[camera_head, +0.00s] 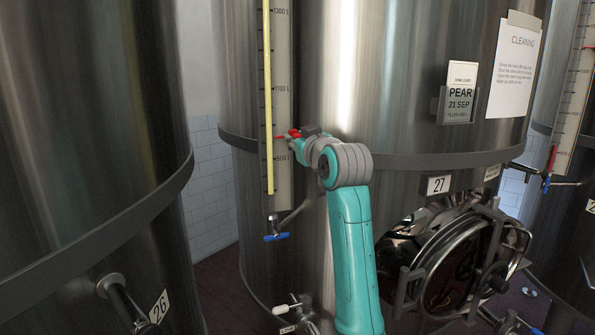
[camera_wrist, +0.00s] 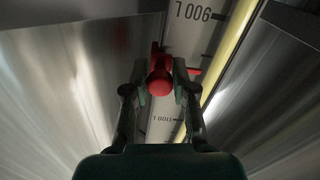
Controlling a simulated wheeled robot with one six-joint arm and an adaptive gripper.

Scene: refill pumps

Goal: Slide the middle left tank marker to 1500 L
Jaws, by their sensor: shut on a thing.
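The red marker (camera_head: 281,137) sits on the level scale (camera_head: 284,190) of tank 27 (camera_head: 345,110), the middle tank in the head view. My gripper (camera_head: 298,135) reaches it from the right. In the wrist view, my gripper (camera_wrist: 160,72) has a finger on each side of the marker's red knob (camera_wrist: 159,80) and is shut on it. The scale (camera_wrist: 188,40) appears upside down there, and the red pointer lies between 900 L and 1100 L, roughly midway. In the head view the highest readable label is 1300 L, at the top edge; 1500 L is not visible.
A yellow level tube (camera_head: 268,100) runs along the scale's left side. A blue-handled valve (camera_head: 276,237) is below it. A dark band (camera_head: 400,162) circles the tank. Tank 26 (camera_head: 80,120) stands at left. Another scale with red markers (camera_head: 570,100) is at far right.

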